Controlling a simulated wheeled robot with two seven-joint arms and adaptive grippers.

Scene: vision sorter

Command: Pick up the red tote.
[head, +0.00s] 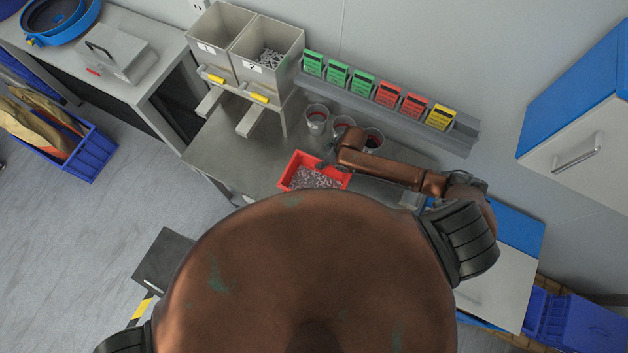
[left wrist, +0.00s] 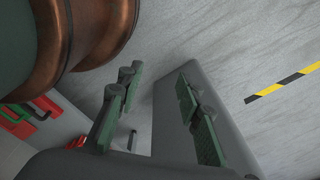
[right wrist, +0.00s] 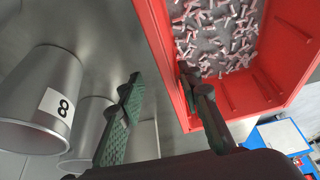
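The red tote (head: 285,182) sits on the grey bench, holding many small screw-like parts; my own body covers some of its near side. My right gripper (head: 328,163) is at its right far rim. In the right wrist view the tote (right wrist: 160,40) fills the upper right. There my right gripper (right wrist: 160,82) is open, one finger overlapping the tote's inside and the other outside, with a red wall showing between them. Whether they touch the wall I cannot tell. My left gripper (left wrist: 155,85) is open and empty over the floor, away from the tote.
Metal cups (head: 316,120) stand just behind the tote; one cup (right wrist: 40,95) is close to my right gripper's outer finger. Two grey bins (head: 265,45) stand at the back left. A rail with coloured cards (head: 388,94) runs along the wall. Bare bench (head: 230,150) lies left of the tote.

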